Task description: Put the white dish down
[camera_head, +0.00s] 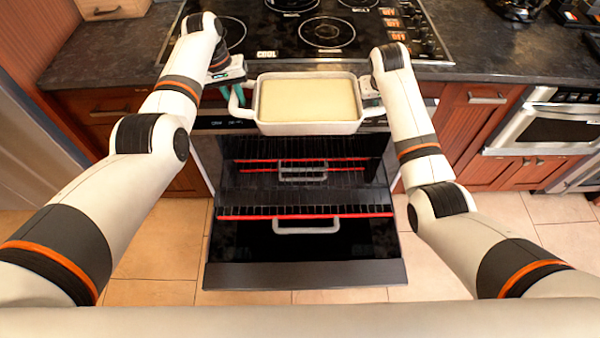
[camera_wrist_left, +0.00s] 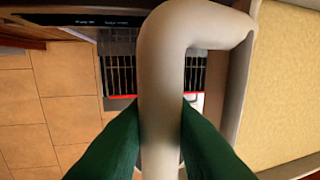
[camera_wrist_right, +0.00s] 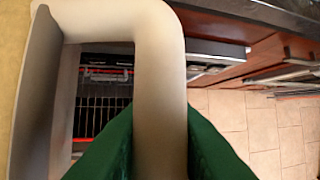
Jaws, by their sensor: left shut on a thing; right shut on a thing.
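The white dish (camera_head: 309,128) is a rectangular baking dish with a loop handle at each end and a flat pale yellow filling (camera_head: 308,100). It is held level in the air in front of the cooktop, above the open oven. My left gripper (camera_head: 238,95) is shut on the dish's left handle, which fills the left wrist view (camera_wrist_left: 165,90) between the green fingers. My right gripper (camera_head: 371,92) is shut on the right handle, which shows in the right wrist view (camera_wrist_right: 158,90). The right fingers are mostly hidden in the head view.
The oven door (camera_head: 305,274) is folded down below the dish. Oven racks (camera_head: 305,212) with red front edges show inside. The black cooktop (camera_head: 330,33) behind has bare burners. A beige container (camera_head: 112,8) stands at the back left.

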